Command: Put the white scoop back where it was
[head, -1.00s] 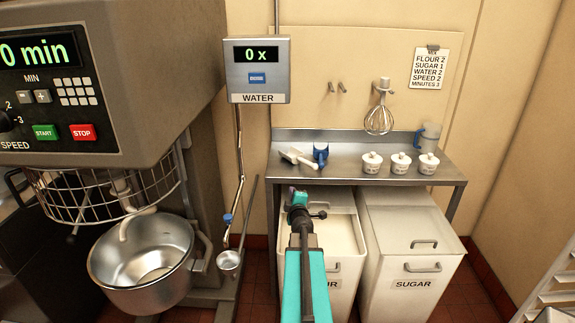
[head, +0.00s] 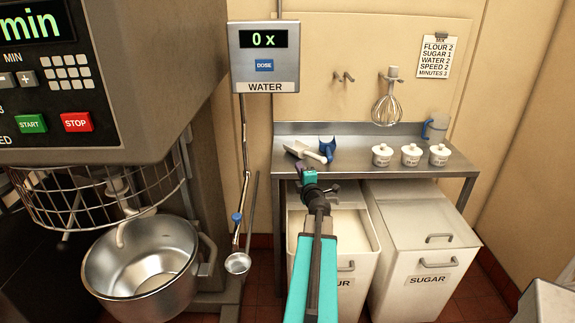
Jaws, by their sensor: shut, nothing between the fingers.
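The white scoop (head: 304,151) lies on the left part of the steel shelf (head: 355,150), beside a blue scoop (head: 327,146). My gripper (head: 309,175) is at the end of my teal arm, over the back of the open flour bin (head: 338,228) and just in front of the shelf edge. In this view it appears just below the white scoop and apart from it. It is shut and holds nothing. The fingertips are small here and partly hidden by the wrist.
Several small white lidded pots stand on the shelf; one (head: 382,155) is nearest the scoops. The closed sugar bin (head: 420,245) stands right of the flour bin. A whisk (head: 388,100) hangs on the wall. The mixer with its steel bowl (head: 140,262) is at left.

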